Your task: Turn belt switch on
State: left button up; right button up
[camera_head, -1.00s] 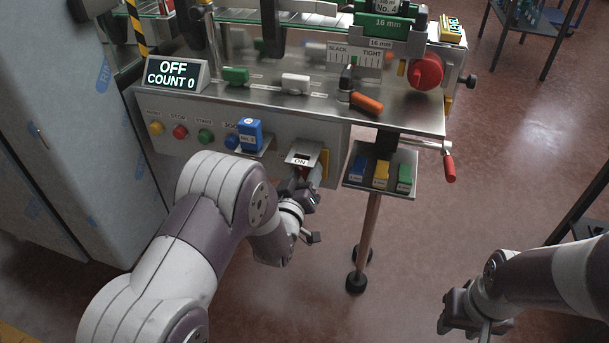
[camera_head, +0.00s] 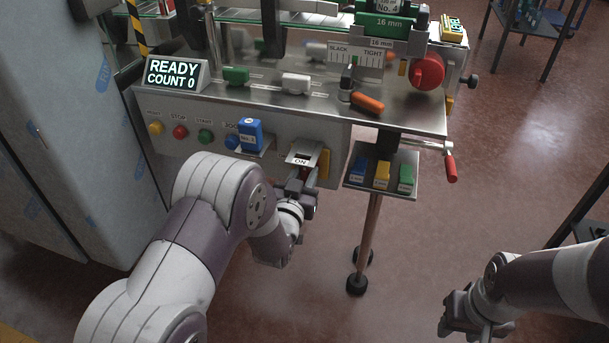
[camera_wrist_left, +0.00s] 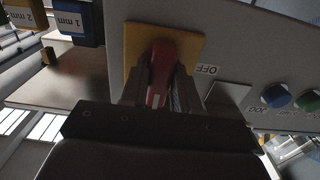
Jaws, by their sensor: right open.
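The belt switch has a red handle (camera_wrist_left: 160,72) on a yellow plate (camera_wrist_left: 190,48); the plate also shows in the head view (camera_head: 323,166). The fingers hide part of the handle. The display (camera_head: 173,74) reads READY, COUNT 0. My right gripper (camera_head: 468,325) is open and empty at lower right, away from the machine.
Several round buttons (camera_head: 180,132) and a blue No. 1 block (camera_head: 250,134) are left of the switch. A small tray (camera_head: 400,190) with blue, yellow and green blocks juts out at right. A red crank handle (camera_head: 450,168) is beyond it.

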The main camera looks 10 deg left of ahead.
pick_arm(q)
jog(key=o, duration=0.3)
jog(key=s, duration=0.4)
jog(key=s+p, duration=0.1)
jog(key=s, duration=0.7)
jog(key=shift+s+a, duration=0.25)
jog(key=shift+s, duration=0.15)
